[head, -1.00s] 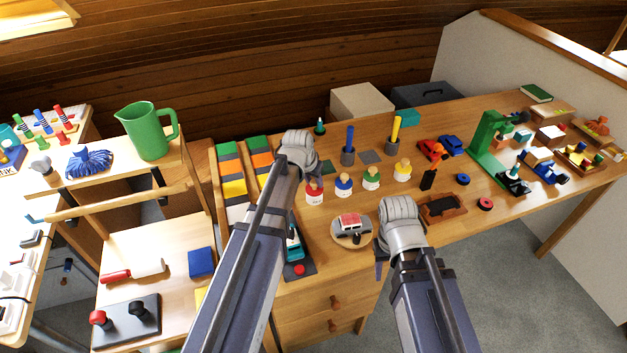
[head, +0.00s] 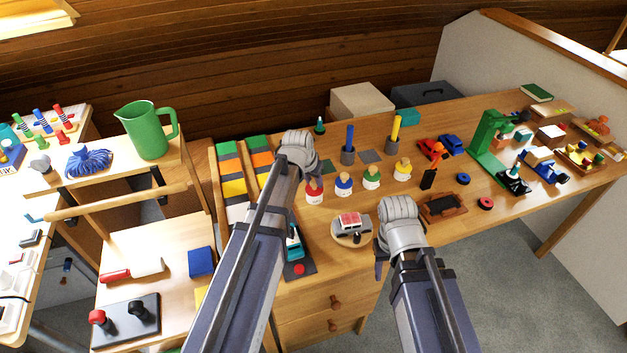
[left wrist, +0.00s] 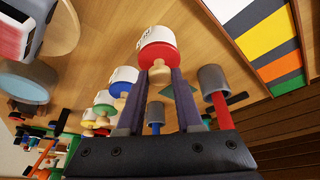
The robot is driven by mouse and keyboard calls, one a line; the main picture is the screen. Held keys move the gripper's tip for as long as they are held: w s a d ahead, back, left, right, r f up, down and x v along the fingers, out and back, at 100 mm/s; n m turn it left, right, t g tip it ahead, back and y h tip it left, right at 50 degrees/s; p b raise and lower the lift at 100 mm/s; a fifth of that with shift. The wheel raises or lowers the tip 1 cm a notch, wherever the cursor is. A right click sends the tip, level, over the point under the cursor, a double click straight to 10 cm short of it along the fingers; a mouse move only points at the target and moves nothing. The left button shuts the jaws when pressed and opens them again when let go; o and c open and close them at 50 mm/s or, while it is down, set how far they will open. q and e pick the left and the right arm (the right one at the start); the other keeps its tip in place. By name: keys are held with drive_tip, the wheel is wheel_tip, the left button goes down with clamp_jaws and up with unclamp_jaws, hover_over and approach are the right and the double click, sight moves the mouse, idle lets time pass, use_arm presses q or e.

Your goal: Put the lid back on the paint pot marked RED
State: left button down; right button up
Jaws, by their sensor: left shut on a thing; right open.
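The RED paint pot (head: 314,197) is white with a red lid (head: 314,184) and stands upright on the bench, leftmost in the row of pots. In the left wrist view the white pot (left wrist: 157,34) shows upside down, with the red lid (left wrist: 158,52) against its top and a wooden knob (left wrist: 160,72). My left gripper (left wrist: 160,78) is shut on that knob; I see no clear gap between lid and pot. In the head view my left wrist hides most of the knob. My right gripper (head: 381,265) is open and empty at the bench's front edge.
Blue (head: 344,183), green (head: 372,179) and yellow (head: 402,171) lidded pots stand close to the right. A round wooden board (head: 340,240) with a toy vehicle lies in front. Grey cups (head: 348,156) holding coloured rods stand behind. Coloured strips (head: 234,188) lie left.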

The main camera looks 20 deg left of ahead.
idle(0.4)
use_arm(q)
drive_tip(key=shift+c, duration=2.4)
unclamp_jaws()
drive_tip(key=shift+o, duration=0.3)
drive_tip(key=o, duration=0.4)
drive_tip(key=shift+r, duration=0.15)
drive_tip(key=shift+r+p, duration=3.4)
drive_tip(key=shift+p, duration=0.1)
